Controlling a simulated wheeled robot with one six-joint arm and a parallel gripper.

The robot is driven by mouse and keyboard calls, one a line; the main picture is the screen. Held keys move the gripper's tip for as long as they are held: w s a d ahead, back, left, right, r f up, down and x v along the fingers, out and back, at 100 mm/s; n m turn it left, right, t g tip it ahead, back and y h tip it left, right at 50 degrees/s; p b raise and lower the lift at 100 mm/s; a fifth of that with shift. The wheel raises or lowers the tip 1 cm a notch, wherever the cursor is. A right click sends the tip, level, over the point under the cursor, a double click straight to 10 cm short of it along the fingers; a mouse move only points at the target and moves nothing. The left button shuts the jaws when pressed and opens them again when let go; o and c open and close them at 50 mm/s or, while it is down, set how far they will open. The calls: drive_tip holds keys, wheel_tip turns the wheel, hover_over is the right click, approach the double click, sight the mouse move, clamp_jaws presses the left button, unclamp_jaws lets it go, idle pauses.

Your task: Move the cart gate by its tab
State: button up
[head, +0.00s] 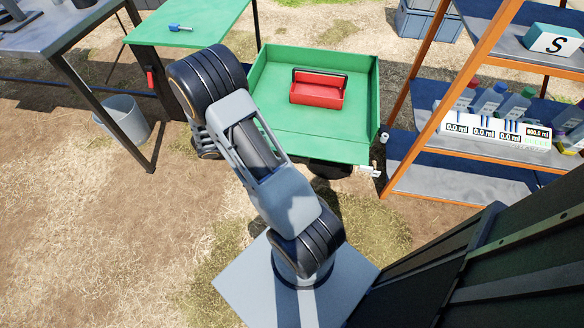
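The green cart (311,122) stands beyond my arm, near the top middle of the head view. Its left, back and right walls stand up. A lighter green strip (330,148) runs along its near edge and may be the gate; I cannot tell whether it is raised or lowered. A small white piece (370,171) sticks out at the cart's near right corner; I cannot tell if it is the tab. My arm rises in front of the cart's left side and hides part of it. My gripper does not show.
A red open carrier (317,90) sits in the cart. A green table (190,22) holds a blue tool (179,28). A grey bucket (122,118) stands by a dark bench (50,35). An orange-framed shelf (440,112) with bottles and displays stands close to the cart's right.

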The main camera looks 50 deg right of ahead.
sight(306, 150)
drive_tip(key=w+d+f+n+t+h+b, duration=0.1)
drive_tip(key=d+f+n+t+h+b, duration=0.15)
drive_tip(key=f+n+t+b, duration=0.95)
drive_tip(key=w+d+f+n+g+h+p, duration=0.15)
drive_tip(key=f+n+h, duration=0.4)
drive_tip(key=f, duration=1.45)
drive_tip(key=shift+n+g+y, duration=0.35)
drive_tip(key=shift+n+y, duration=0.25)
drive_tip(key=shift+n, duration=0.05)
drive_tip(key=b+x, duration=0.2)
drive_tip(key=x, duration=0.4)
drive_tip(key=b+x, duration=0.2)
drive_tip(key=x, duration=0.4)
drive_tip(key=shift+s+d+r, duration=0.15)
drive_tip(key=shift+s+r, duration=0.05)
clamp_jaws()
